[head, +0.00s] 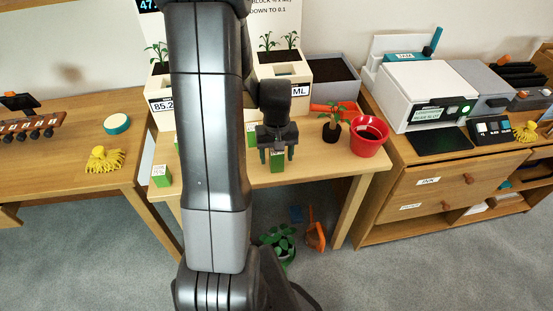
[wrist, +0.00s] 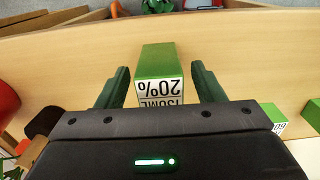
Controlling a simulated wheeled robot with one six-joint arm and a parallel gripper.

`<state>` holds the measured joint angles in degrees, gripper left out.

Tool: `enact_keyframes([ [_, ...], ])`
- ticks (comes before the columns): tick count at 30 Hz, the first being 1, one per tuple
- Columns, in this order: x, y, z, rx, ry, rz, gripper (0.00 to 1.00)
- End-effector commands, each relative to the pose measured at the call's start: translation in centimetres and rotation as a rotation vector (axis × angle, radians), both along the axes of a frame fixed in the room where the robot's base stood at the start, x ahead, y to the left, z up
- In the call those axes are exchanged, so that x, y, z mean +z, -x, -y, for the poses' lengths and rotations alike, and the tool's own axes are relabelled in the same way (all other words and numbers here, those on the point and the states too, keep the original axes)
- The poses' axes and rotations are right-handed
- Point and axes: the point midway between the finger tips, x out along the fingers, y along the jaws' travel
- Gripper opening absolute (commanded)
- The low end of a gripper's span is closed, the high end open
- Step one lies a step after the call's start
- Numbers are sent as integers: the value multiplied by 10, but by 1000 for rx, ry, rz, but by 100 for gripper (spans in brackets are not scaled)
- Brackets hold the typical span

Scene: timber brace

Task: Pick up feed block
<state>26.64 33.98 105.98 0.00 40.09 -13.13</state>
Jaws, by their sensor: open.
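A green feed block (head: 277,162) with a white label stands on the middle wooden table. In the wrist view the block (wrist: 159,66) has an upside-down label that reads 150ML 20%. My gripper (head: 277,154) is open above the table with its dark green fingers on either side of this block. In the wrist view my gripper (wrist: 158,84) shows a gap between each finger and the block. Another green block (head: 161,177) stands at the table's left front, and one more (head: 251,133) stands farther back, partly hidden.
A red pot (head: 368,137) and a small potted plant (head: 336,128) stand right of my gripper. Planter boxes (head: 287,80) stand at the back. My arm hides part of the table. Right of the gripper, the front strip of the table (head: 330,168) is clear.

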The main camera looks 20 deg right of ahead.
Motion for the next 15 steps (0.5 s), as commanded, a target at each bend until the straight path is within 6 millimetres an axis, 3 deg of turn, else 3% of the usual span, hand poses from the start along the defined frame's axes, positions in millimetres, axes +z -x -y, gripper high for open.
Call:
enact_keyframes([
  [4,-16,0,0,0,0,-1,62],
  [12,-19,0,0,0,0,1,62],
  [13,-19,0,0,0,0,1,60],
  [15,-19,0,0,0,0,1,46],
])
